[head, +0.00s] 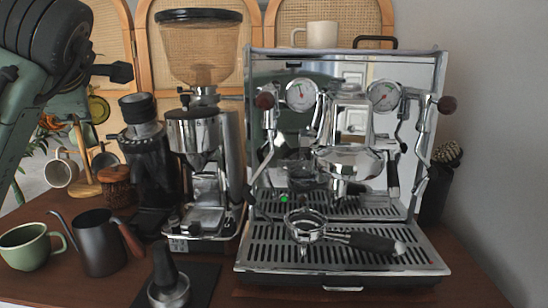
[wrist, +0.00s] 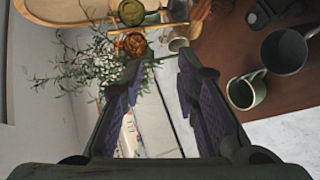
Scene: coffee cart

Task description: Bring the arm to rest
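My gripper (wrist: 159,68) shows in the wrist view with its two dark, purple-padded fingers spread apart. It is open and nothing is held between the fingers. The gap looks past the cart's edge toward the floor and a leafy plant. In the head view my arm is at the upper left, raised above the left end of the cart; the fingers cannot be made out clearly there.
A green cup (head: 25,246) and dark kettle (head: 100,243) stand at the cart's left, below my arm. A mug tree (head: 83,170), grinders (head: 200,130) and espresso machine (head: 345,65) stand behind and right. A portafilter (head: 305,226) lies on the drip tray; a tamper (head: 168,280) stands in front.

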